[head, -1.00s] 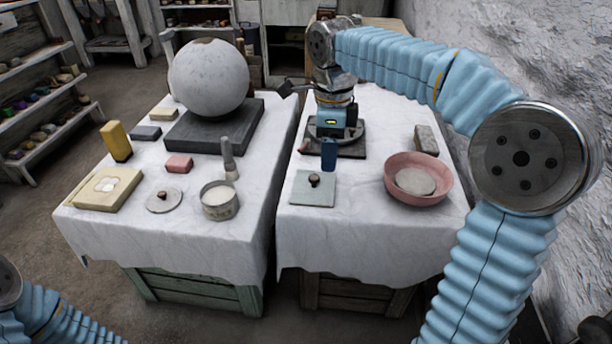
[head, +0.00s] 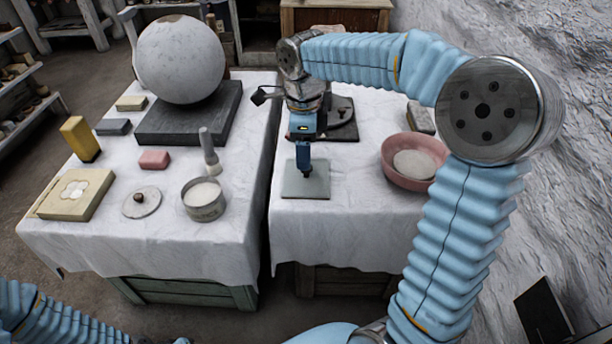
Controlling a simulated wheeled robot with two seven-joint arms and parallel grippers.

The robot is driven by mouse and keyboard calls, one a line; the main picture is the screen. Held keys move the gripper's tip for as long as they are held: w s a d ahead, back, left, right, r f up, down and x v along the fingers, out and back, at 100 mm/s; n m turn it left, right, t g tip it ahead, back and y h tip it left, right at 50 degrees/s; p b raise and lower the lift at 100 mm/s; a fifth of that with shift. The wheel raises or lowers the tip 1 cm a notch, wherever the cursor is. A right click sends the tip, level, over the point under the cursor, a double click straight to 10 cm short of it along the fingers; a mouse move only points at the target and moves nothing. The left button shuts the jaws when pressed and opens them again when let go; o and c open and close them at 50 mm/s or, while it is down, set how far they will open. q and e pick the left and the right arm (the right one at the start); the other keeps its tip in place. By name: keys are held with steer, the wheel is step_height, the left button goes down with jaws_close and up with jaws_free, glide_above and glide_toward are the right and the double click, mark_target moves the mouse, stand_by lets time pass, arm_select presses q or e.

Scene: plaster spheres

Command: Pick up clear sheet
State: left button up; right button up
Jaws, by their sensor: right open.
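The clear sheet (head: 293,187) is a pale, greenish, see-through square lying flat on the right table's white cloth, near its left edge. A small dark knob at its middle is now mostly hidden by my right gripper. My right gripper (head: 306,174) points straight down over the middle of the sheet, its tips at or just above the knob. Its jaws are open, but whether they stand around the knob is too small to tell.
A pink bowl (head: 395,172) and a grey block (head: 420,117) stand to the right of the sheet. A dark turntable (head: 343,112) is behind my gripper. The left table holds a large plaster sphere (head: 180,60), a tin of white powder (head: 204,203) and a round lid (head: 141,204).

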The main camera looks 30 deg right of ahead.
mark_target(306, 173)
steer(key=f, duration=0.5)
steer(key=shift+d, duration=0.3)
steer(key=shift+r, duration=0.1)
steer(key=shift+c, duration=0.3)
jaws_close()
